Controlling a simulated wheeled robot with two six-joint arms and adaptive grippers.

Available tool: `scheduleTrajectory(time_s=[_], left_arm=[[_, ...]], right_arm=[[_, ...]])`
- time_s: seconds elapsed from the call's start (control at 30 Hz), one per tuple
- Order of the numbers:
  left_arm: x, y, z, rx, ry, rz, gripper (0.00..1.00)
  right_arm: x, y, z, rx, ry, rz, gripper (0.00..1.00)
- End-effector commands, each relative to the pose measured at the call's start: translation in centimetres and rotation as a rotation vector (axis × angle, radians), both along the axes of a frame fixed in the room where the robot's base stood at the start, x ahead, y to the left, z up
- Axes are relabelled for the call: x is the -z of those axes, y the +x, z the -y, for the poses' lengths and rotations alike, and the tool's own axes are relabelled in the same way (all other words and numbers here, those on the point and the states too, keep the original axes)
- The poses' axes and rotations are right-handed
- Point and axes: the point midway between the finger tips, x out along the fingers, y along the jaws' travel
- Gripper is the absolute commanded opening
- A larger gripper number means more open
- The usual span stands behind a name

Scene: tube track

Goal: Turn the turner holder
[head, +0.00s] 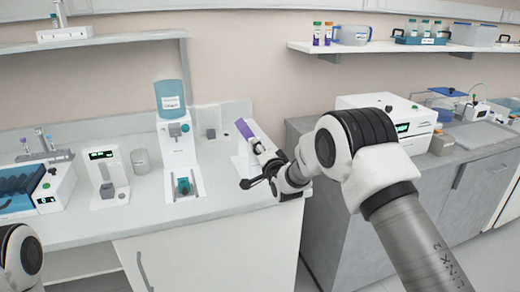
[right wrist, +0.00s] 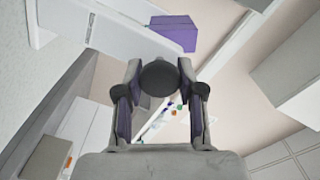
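A white device (head: 248,155) with a purple block on top stands at the right end of the left bench. I take it for the one with the turner holder, but its turning part is largely hidden behind my right gripper (head: 257,172) in the head view. In the right wrist view, a dark round knob (right wrist: 159,78) sits between the tips of my right gripper (right wrist: 160,68). The fingertips are close to its two sides; whether they press on it cannot be told. The purple block (right wrist: 174,34) shows just beyond. My left gripper is out of view.
Left of the device stand a dispenser with a blue bottle (head: 171,95), a grey cup (head: 140,161) and a small display unit (head: 107,178). A gap separates this bench from the grey cabinet (head: 470,160) on the right. Open bench top lies in front of the white device.

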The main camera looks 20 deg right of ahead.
Motion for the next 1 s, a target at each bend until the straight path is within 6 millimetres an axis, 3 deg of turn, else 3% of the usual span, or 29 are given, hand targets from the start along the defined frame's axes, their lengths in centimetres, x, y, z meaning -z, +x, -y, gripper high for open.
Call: scheduleTrajectory(time_s=[0.53, 1.0], left_arm=[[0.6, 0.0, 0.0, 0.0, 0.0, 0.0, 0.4], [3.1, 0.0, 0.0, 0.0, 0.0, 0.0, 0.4]], right_arm=[[0.1, 0.0, 0.0, 0.0, -0.068, 0.004, 0.03], [0.1, 0.0, -0.1, 0.002, -0.432, 0.017, 0.03]])
